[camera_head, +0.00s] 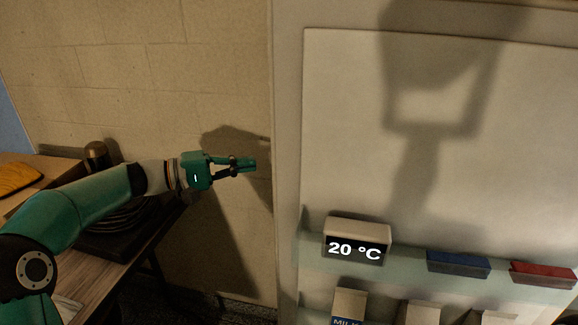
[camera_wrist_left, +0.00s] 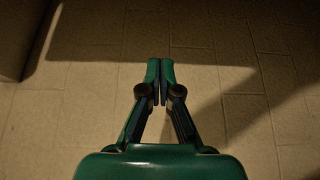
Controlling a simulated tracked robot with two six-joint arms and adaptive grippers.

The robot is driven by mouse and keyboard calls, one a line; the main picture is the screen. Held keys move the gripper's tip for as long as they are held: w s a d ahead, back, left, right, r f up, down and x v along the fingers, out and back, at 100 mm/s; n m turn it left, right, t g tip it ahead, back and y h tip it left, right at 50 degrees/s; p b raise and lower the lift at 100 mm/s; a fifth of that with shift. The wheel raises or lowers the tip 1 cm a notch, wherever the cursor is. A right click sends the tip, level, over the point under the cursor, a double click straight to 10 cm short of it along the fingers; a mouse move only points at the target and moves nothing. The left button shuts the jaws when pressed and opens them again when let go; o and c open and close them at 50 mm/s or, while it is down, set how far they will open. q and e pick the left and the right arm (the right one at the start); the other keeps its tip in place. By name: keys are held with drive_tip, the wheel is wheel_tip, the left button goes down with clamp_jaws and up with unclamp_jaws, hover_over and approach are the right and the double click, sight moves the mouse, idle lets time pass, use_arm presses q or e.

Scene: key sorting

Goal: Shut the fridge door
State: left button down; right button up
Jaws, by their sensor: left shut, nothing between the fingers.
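The pale fridge (camera_head: 288,120) fills the right half of the head view. Its inside shows, with a glass shelf (camera_head: 408,264) holding a "20 °C" display (camera_head: 356,241), a blue box (camera_head: 458,264) and a red box (camera_head: 543,274). I cannot make out a separate door panel. My left gripper (camera_head: 250,164) is shut and empty, just left of the fridge's left edge, pointing right toward it. In the left wrist view the gripper (camera_wrist_left: 160,68) shows its fingertips together before a tiled surface. My right gripper is not in view.
A wooden table (camera_head: 125,245) with a dark object on it and a yellow item (camera_head: 15,178) stands at the left. A milk carton (camera_head: 347,304) and other cartons stand below the shelf. The tiled wall (camera_head: 150,60) is behind my left arm.

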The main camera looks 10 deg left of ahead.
use_arm(q)
drive_tip(key=d+r+b, duration=0.1)
drive_tip(key=d, duration=0.8)
drive_tip(key=shift+w+b, duration=0.35)
drive_tip(key=shift+w, duration=0.05)
drive_tip(key=shift+d, duration=0.1)
